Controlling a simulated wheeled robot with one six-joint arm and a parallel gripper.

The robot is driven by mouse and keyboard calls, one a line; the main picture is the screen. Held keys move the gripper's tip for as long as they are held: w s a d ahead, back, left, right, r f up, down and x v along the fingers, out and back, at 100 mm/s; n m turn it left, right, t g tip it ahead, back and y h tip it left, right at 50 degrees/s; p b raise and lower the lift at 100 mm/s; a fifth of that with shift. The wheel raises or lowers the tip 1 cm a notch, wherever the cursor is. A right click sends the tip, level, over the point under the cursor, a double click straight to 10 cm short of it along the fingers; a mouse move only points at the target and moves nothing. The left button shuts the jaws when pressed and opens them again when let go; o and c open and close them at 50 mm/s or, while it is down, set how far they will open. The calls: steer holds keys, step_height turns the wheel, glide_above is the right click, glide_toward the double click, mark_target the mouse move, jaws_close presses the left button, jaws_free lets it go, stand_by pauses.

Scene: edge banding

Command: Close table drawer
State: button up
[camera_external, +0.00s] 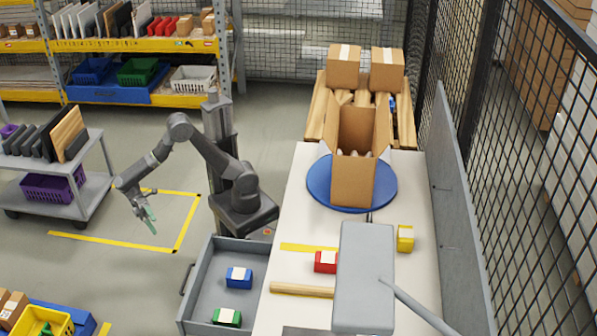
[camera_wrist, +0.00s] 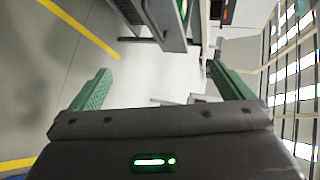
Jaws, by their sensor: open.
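The table drawer (camera_external: 205,290) is pulled out from the left side of the white table (camera_external: 290,220). A blue box (camera_external: 238,277) and a green box (camera_external: 227,317) lie inside it. The drawer's handle (camera_external: 187,279) is on its left front face. My gripper (camera_external: 149,222) is open and empty, up and to the left of the drawer, apart from it. In the wrist view, the green fingers of my gripper (camera_wrist: 165,90) are spread wide with nothing between them. A grey furniture part shows at the top of that view; I cannot tell if it is the drawer.
An open cardboard box (camera_external: 355,180) stands on a blue disc (camera_external: 318,188) on the table. Red (camera_external: 326,262) and yellow (camera_external: 405,238) boxes lie there too. A grey cart (camera_external: 85,185) stands at left. The floor (camera_external: 130,270) left of the drawer is clear.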

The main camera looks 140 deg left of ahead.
steer(key=shift+s+r, duration=0.25)
steer(key=shift+s, duration=0.35)
